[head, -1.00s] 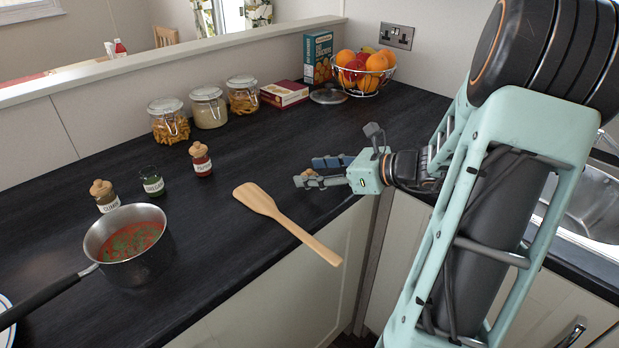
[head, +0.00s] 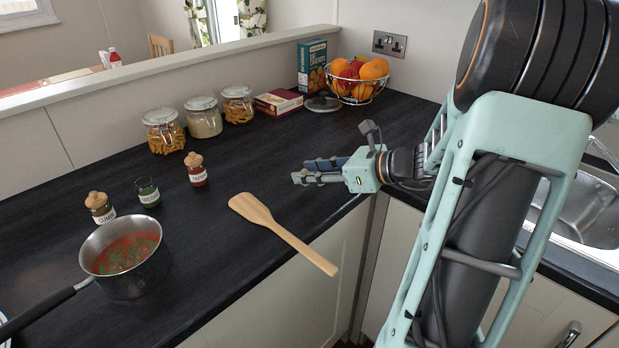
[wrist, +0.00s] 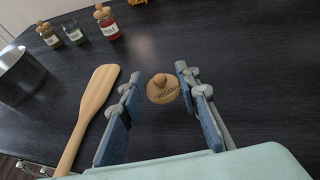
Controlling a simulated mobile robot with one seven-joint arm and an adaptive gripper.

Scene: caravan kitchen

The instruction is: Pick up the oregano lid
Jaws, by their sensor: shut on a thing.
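The oregano lid (wrist: 161,93) is a round wooden disc with a knob and the word OREGANO on it. In the wrist view it lies between the fingertips of my gripper (wrist: 160,76), with one blue-padded finger on each side. My gripper (head: 306,172) is shut on the lid, low over the right part of the dark counter. The lidless green oregano jar (head: 148,193) stands at the left, also in the wrist view (wrist: 73,33).
A cumin jar (head: 101,209) and a red paprika jar (head: 196,171) flank the oregano jar. A saucepan of red sauce (head: 150,274) stands front left. A wooden spatula (head: 277,228) overhangs the front edge. Glass jars (head: 203,120), boxes and a fruit basket (head: 357,91) line the back.

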